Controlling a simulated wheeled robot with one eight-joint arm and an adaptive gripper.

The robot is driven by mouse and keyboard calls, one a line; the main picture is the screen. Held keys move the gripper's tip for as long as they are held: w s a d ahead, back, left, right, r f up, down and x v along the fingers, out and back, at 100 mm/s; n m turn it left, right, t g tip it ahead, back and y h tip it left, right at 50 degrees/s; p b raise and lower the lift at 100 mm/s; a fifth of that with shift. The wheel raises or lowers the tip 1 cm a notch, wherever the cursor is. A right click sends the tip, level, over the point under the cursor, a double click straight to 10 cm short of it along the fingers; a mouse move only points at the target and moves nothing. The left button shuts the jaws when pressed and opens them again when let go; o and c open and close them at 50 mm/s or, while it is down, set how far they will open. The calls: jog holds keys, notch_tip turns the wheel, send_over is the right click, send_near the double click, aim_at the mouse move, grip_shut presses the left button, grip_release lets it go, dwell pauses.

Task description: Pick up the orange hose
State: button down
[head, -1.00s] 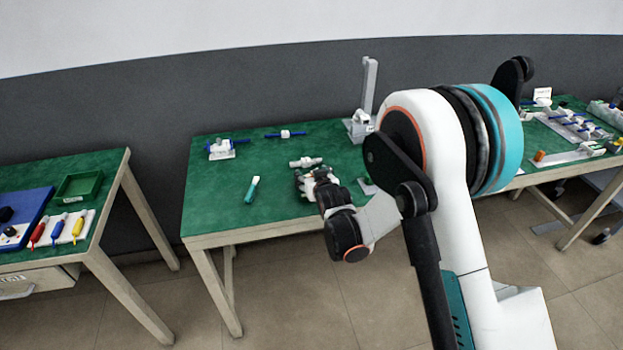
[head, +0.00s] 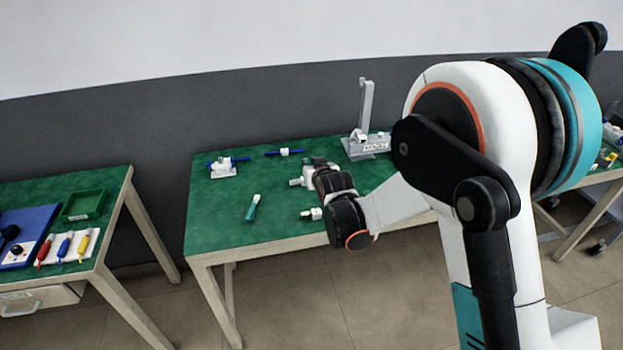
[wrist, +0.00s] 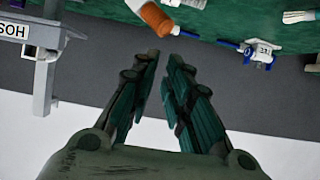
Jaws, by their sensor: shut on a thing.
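The orange hose (wrist: 157,18) shows in the wrist view at the top middle, right at the tips of my gripper (wrist: 163,57). It is a short orange cylinder with a pale part at its upper left end. My gripper is shut on it, with a narrow gap showing between the fingers; the exact contact is hard to see. In the head view my gripper (head: 322,174) is over the middle green table (head: 215,225), partly hidden by my own wrist. I cannot make out the orange hose there.
A grey stand (head: 366,115) with a label stands at the table's back right. A blue-and-white pump (head: 223,167), a blue-handled valve (head: 284,152), a teal-and-white piece (head: 252,208) and a white fitting (head: 311,213) lie on the table. The left table holds a green tray (head: 82,205).

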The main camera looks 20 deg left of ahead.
notch_tip(320, 180, up, 8)
jog(key=p, duration=0.2)
jog(key=shift+r, duration=0.2)
jog(key=c, duration=2.4)
grip_release()
jog(key=shift+c, duration=2.4)
grip_release()
